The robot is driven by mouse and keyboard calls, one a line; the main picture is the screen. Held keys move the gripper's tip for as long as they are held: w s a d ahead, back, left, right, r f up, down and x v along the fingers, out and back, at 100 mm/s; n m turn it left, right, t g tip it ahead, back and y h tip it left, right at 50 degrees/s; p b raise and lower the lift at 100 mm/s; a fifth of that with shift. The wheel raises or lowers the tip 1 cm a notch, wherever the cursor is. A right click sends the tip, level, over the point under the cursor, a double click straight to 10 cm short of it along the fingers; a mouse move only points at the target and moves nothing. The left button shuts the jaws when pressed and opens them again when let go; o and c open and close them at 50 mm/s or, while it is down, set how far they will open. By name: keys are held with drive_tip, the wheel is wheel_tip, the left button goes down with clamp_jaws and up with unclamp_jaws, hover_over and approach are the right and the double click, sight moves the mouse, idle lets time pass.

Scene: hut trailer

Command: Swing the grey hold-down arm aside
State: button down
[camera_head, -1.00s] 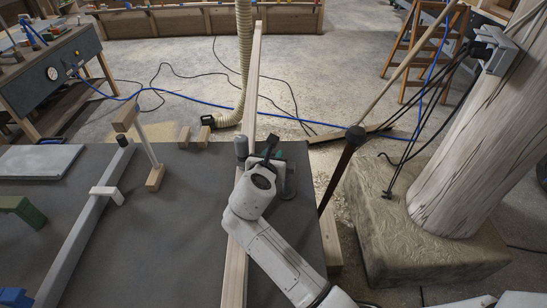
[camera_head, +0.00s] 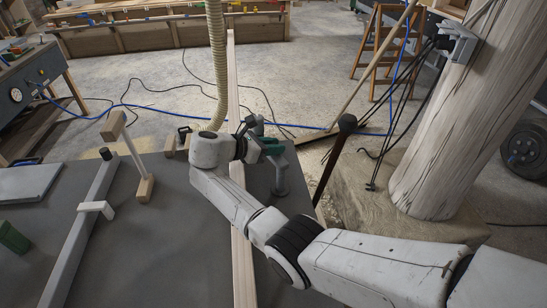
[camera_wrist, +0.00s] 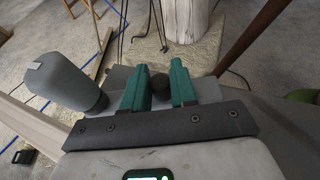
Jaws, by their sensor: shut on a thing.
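My gripper (camera_head: 268,148) is at the grey hold-down arm, near the right edge of the dark table. In the wrist view its green fingers (camera_wrist: 159,85) stand on either side of a dark round knob (camera_wrist: 157,77) on the hold-down arm and are shut on it. The arm's grey cylindrical end (camera_wrist: 66,80) shows at the left in the wrist view, beside the long timber (camera_wrist: 38,125). In the head view this end (camera_head: 251,123) is just right of the timber (camera_head: 241,255). The arm's grey post (camera_head: 281,181) stands on the table; my gripper partly hides the arm.
A grey rail (camera_head: 83,222) with a white bracket (camera_head: 96,207) and a wooden prop (camera_head: 145,188) stand left. A ribbed hose (camera_head: 217,65) hangs behind my wrist. A dark pole (camera_head: 333,160) and a thick wooden column (camera_head: 445,130) stand to the right.

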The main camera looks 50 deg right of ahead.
drive_tip(key=m+g+b, duration=0.1)
drive_tip(key=g+y+b, duration=0.1)
drive_tip(key=d+m+b, duration=0.1)
drive_tip(key=shift+s+f+m+g, duration=0.1)
drive_tip(key=shift+f+m+g, duration=0.2)
drive_tip(key=shift+g, duration=0.1)
drive_tip(key=m+g+y+b, duration=0.1)
drive_tip(key=m+b, duration=0.1)
drive_tip(key=b, duration=0.1)
drive_tip(key=shift+s+d+r+g+y+b, duration=0.15)
drive_tip(key=shift+s+d+g+y+b, duration=0.15)
drive_tip(key=shift+s+d+g+y, duration=0.1)
drive_tip(key=shift+r, duration=0.1)
drive_tip(key=c, duration=1)
unclamp_jaws()
